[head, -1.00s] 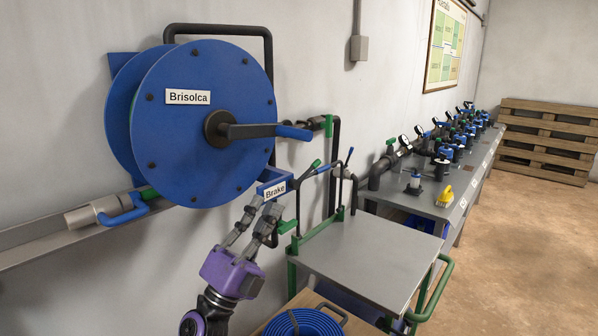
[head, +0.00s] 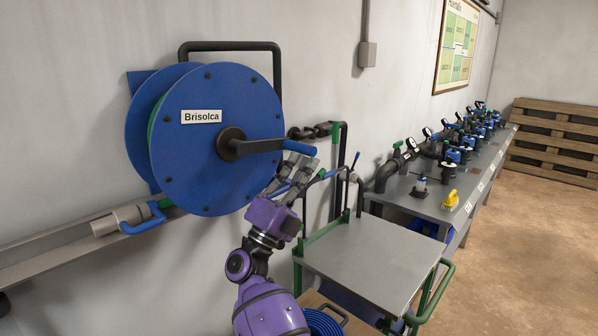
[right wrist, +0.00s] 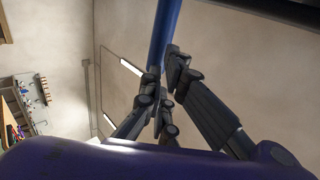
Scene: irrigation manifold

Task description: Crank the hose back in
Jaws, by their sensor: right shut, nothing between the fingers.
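The blue hose reel (head: 205,170) labelled Brisolca hangs on the wall at the left of the head view. A green edge (head: 153,115) shows between its discs. Its black crank arm (head: 255,146) points right and ends in a blue grip (head: 301,148). My right gripper (head: 296,168) is just below this grip, fingers pointing up at it. In the right wrist view the blue grip (right wrist: 165,32) stands just beyond the fingertips (right wrist: 163,68). The fingers are shut and empty; I cannot tell whether they touch the grip. My gripper hides the Brake label. My left gripper is not in view.
A grey-topped cart (head: 370,262) with green rails stands at the right of my arm. A blue coil (head: 322,322) lies low in front. A grey bench (head: 425,200) with valves and gauges runs along the wall. Pipes (head: 338,165) rise close to the right of the gripper.

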